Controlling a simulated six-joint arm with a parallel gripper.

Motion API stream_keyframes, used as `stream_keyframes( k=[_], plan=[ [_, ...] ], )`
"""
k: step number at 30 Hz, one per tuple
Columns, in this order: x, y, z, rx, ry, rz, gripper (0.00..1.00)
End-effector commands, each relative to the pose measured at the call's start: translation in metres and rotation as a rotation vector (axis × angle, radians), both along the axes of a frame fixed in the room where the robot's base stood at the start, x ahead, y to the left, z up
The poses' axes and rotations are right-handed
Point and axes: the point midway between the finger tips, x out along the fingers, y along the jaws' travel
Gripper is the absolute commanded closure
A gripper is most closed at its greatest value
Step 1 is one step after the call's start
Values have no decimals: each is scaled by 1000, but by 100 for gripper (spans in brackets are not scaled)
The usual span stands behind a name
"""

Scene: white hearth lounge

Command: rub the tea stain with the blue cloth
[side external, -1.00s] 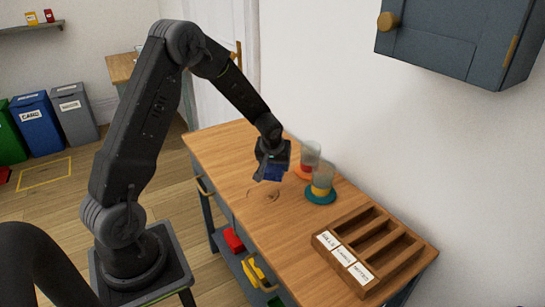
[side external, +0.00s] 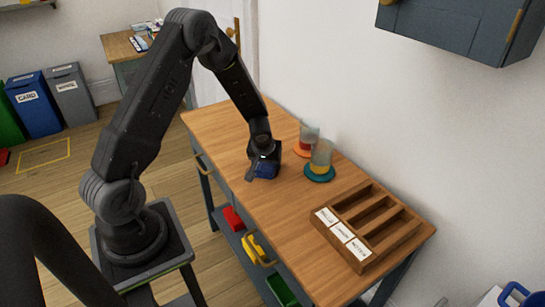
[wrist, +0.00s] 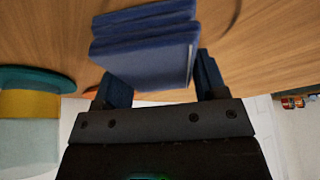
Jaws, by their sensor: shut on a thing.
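The blue cloth (side external: 266,171) is a folded dark-blue pad, low at the wooden table top (side external: 222,135). My gripper (side external: 263,160) points down and is shut on it. In the wrist view the cloth (wrist: 145,50) sits between the two fingers of my gripper (wrist: 162,82). It looks pressed to or just above the wood; I cannot tell which. Part of a thin dark curved mark, likely the tea stain (wrist: 237,16), shows beside the cloth in the wrist view. The rest of the stain is hidden by the cloth and gripper.
A labelled wooden tray (side external: 395,243) lies at the near right. The wall bounds the table behind the glasses. The left side is clear.

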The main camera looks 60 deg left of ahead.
Motion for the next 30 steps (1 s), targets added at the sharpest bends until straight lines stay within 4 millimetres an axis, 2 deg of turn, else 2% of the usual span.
stream_keyframes(
  k=[24,30],
  plan=[
    [-77,-1,0,0,9,-2,57],
    [-56,0,0,1,4,2,57]
  ],
)
